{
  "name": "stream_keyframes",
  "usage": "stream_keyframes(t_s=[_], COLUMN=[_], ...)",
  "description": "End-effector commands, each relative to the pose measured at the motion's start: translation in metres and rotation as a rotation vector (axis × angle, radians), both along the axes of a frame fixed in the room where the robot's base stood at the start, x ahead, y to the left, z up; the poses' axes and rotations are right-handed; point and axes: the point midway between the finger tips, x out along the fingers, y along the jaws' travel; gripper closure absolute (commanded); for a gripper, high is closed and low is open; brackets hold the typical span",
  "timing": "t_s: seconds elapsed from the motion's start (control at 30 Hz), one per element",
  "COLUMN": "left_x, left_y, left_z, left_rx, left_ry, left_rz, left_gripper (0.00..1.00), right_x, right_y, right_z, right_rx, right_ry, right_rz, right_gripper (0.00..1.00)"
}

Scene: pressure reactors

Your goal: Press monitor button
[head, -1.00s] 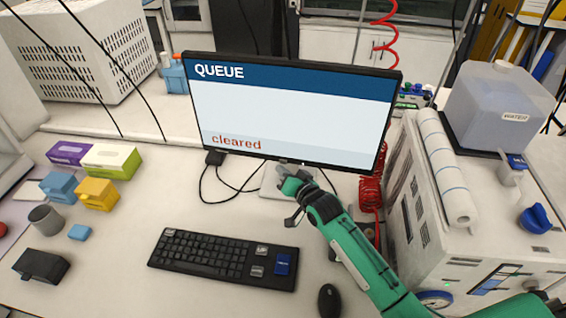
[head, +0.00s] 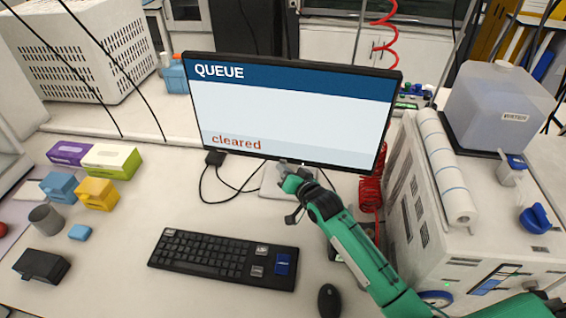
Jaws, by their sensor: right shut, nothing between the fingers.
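The monitor (head: 290,108) stands on the bench in the middle of the head view. Its screen reads "QUEUE" at the top and "cleared" in red at the lower left. My right gripper (head: 284,166) is shut and empty at the lower edge of the monitor, near the middle of the bezel. The fingertips look close to or against that edge; I cannot tell if they touch. The monitor button is not clearly visible, and the gripper covers that part of the edge. My left gripper is not in view.
A black keyboard (head: 223,259) and a mouse (head: 329,300) lie in front of the monitor. A white machine (head: 440,215) with a paper roll and water tank (head: 497,108) stands at the right. Small boxes (head: 98,193) sit at the left. Cables run behind the gripper.

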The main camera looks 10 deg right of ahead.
Motion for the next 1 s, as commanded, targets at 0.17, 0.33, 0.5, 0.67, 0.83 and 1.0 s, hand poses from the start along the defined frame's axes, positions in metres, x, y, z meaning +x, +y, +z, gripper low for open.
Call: stream_keyframes(t_s=[0.17,0.33,0.5,0.67,0.83,1.0], left_x=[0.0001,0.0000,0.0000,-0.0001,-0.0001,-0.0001], left_y=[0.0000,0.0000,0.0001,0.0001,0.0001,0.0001], left_z=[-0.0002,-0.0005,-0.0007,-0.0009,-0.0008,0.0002], left_rx=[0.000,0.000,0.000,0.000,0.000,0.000], left_ry=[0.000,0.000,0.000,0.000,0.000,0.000], left_rz=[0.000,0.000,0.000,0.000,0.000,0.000], left_gripper=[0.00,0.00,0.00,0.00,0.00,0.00], right_x=[0.0012,0.0031,0.0049,0.0066,0.0066,0.0058], right_y=[-0.0006,-0.0015,-0.0024,-0.0033,-0.0033,-0.0029], right_z=[0.0000,0.0002,0.0003,0.0004,0.0003,0.0007], right_rx=[0.000,-0.001,-0.001,0.000,0.000,0.000], right_ry=[0.000,0.000,-0.001,-0.001,0.000,0.000], right_rz=[0.000,0.000,0.000,-0.001,0.000,0.000], right_gripper=[1.00,1.00,1.00,1.00,1.00,1.00])
